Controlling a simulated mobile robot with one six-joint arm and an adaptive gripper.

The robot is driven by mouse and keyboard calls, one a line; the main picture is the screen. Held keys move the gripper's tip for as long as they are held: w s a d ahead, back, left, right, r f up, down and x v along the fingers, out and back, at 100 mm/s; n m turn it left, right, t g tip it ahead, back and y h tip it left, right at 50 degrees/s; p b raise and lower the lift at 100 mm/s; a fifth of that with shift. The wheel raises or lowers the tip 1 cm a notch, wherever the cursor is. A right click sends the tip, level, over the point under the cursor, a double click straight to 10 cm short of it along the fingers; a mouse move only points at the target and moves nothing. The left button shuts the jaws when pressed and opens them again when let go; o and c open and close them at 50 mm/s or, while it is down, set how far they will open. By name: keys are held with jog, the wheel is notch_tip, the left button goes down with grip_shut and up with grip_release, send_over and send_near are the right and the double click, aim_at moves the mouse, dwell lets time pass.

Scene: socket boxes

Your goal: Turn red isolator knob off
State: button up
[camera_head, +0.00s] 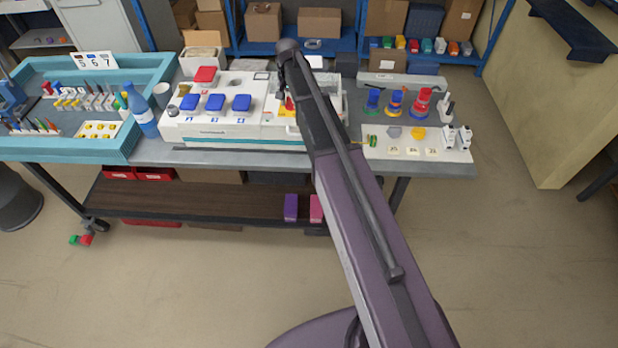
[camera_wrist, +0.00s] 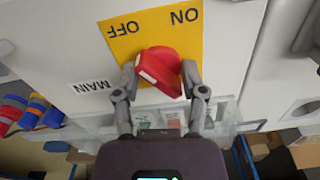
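The red isolator knob (camera_wrist: 163,68) sits on a yellow plate (camera_wrist: 124,46) marked ON and OFF. The wrist view shows the lettering upside down. A white mark on the knob faces the lower left of that picture. My gripper (camera_wrist: 159,73) has one finger on each side of the knob, very close to it. The fingers stand apart, and firm contact on both sides cannot be made out. In the head view my gripper (camera_head: 283,88) is over the right part of the white panel (camera_head: 254,128), and the red knob (camera_head: 290,104) is partly hidden by my arm.
A "MAIN" label (camera_wrist: 92,87) is beside the plate. Blue-capped switches (camera_head: 215,103) and a red one (camera_head: 205,75) are left of the knob. Coloured ring stacks (camera_head: 395,102) stand to the right. A blue bottle (camera_head: 141,110) and a teal tray (camera_head: 100,150) are at the left.

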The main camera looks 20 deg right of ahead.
aim_at(289, 100)
jog(key=m, duration=0.7)
jog(key=shift+w+a, duration=0.1)
jog(key=shift+a, duration=0.05)
notch_tip(289, 100, up, 14)
jog(key=p, duration=1.4)
jog(key=s+f+n+b, duration=0.6)
jog(key=s+f+b, duration=0.3)
jog(key=s, duration=0.6)
jog(key=s+a+f+n+b, duration=0.1)
jog(key=s+f+n+b, duration=0.5)
jog(key=s, duration=0.9)
notch_tip(289, 100, down, 3)
jog(key=b, duration=0.3)
jog(key=shift+n, duration=0.3)
jog(key=shift+s+a+r, duration=0.1)
jog(key=shift+r, duration=0.05)
jog(key=shift+s, duration=0.2)
